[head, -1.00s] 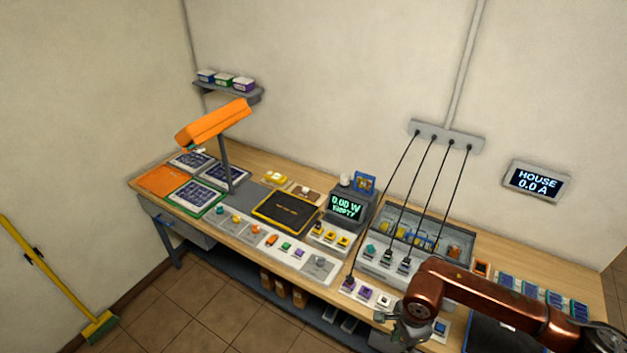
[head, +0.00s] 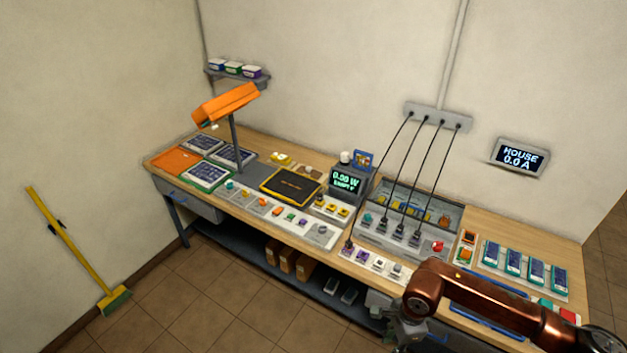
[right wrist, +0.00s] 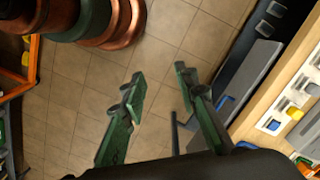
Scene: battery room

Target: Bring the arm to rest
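My right arm (head: 470,290), copper-coloured, comes in from the lower right in the head view, bent in front of the workbench's front edge. Its gripper points down at the bottom of that view and is partly cut off. In the right wrist view my right gripper (right wrist: 162,88) has its two green fingers spread apart with nothing between them, above the tiled floor (right wrist: 155,60). The bench lies to the right of the fingers there. My left gripper is not in view.
The workbench (head: 480,222) carries an orange lamp (head: 225,104), a charger with several plugged cables (head: 385,238), panels and small modules. A grey drawer (head: 185,200) hangs at its left end. A yellow broom (head: 75,250) leans at the left wall. The floor (head: 190,310) in front is clear.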

